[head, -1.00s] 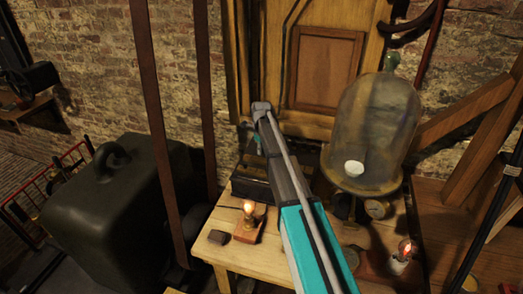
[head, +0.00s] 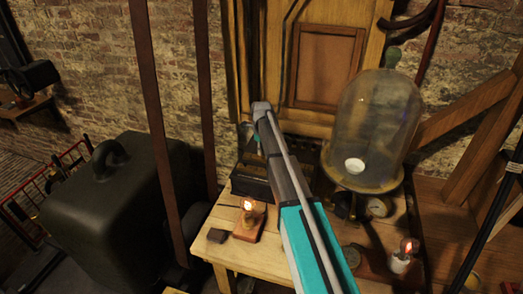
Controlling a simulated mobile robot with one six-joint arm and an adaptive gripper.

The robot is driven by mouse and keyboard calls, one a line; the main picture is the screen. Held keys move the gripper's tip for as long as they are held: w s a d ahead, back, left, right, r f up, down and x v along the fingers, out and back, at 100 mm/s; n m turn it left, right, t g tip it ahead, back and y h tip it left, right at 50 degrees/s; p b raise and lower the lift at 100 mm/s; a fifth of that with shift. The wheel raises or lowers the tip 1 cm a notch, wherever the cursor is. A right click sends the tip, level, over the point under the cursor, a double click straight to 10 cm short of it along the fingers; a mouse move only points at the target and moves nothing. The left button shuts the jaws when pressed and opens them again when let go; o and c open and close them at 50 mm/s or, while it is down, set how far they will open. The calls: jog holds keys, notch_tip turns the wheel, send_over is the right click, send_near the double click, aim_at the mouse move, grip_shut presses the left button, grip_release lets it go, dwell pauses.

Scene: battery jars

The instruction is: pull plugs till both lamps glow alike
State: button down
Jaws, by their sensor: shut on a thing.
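The left lamp (head: 248,206) glows on a small wooden base on the bench. The right lamp (head: 405,246) glows on a pale round holder near the bench's right side. A dark box (head: 254,182) stands at the back of the bench, partly behind my arm. My gripper (head: 250,133) is at the far end of my arm, above the back of this box. It is shut on a plug, but the fingertips and the plug are too small and covered to make out clearly.
A glass bell jar (head: 372,125) stands right of my arm, with a small dial (head: 377,207) below it. A large dark green case (head: 110,205) and hanging straps are at left.

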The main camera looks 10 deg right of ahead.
jog(key=shift+f+b, duration=0.75)
dwell(1.1)
jog(key=shift+c, duration=2.4)
grip_release()
jog(key=shift+r, duration=0.1)
notch_tip(320, 180, up, 8)
jog(key=p, duration=0.8)
jog(key=s+a+r+n+p, duration=0.2)
jog(key=s, duration=0.8)
jog(key=s+a+r+n+p, duration=0.1)
jog(key=s+r+n+p, duration=0.1)
jog(key=s, duration=0.8)
jog(key=shift+s+a+r+n+p, duration=0.25)
jog(key=shift+a+r+n+p, duration=0.15)
jog(key=shift+n+p, duration=0.1)
